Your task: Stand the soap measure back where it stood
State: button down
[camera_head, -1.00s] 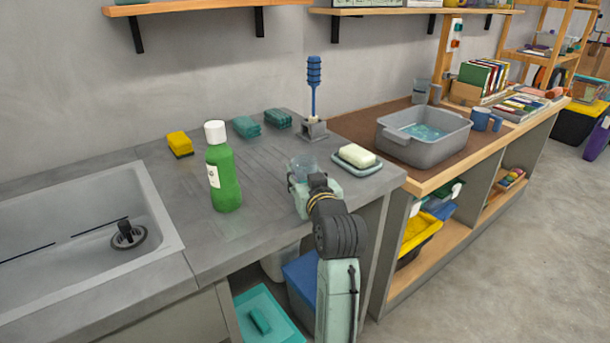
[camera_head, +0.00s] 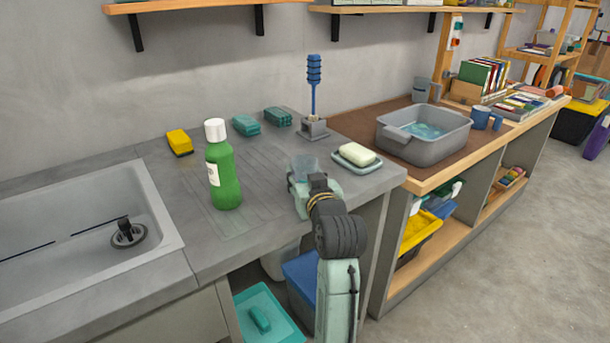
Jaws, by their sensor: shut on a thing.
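The soap measure looks like a small clear cup (camera_head: 305,166) on the grey counter side, between the green bottle and the soap dish. My gripper (camera_head: 303,180) is at the cup and shut on it. My wrist hides the lower part of the cup and most of the fingers. I cannot tell whether the cup's base touches the counter (camera_head: 262,215).
A green bottle (camera_head: 223,178) with a white cap stands to the left. A soap dish (camera_head: 358,168) with a white bar is close on the right. A blue brush in a grey holder (camera_head: 314,128) stands behind. A sink (camera_head: 80,225) lies at left, a grey basin (camera_head: 424,145) at right.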

jog(key=shift+f+b, duration=0.3)
jog(key=shift+f, duration=0.1)
dwell(0.4)
jog(key=c, duration=0.8)
grip_release()
jog(key=shift+c, duration=0.2)
jog(key=shift+s, duration=0.1)
jog(key=shift+p+v, duration=0.7)
jog(key=shift+v, duration=3.2)
jog(key=shift+r, duration=0.2)
notch_tip(320, 180, up, 10)
jog(key=shift+f, duration=0.15)
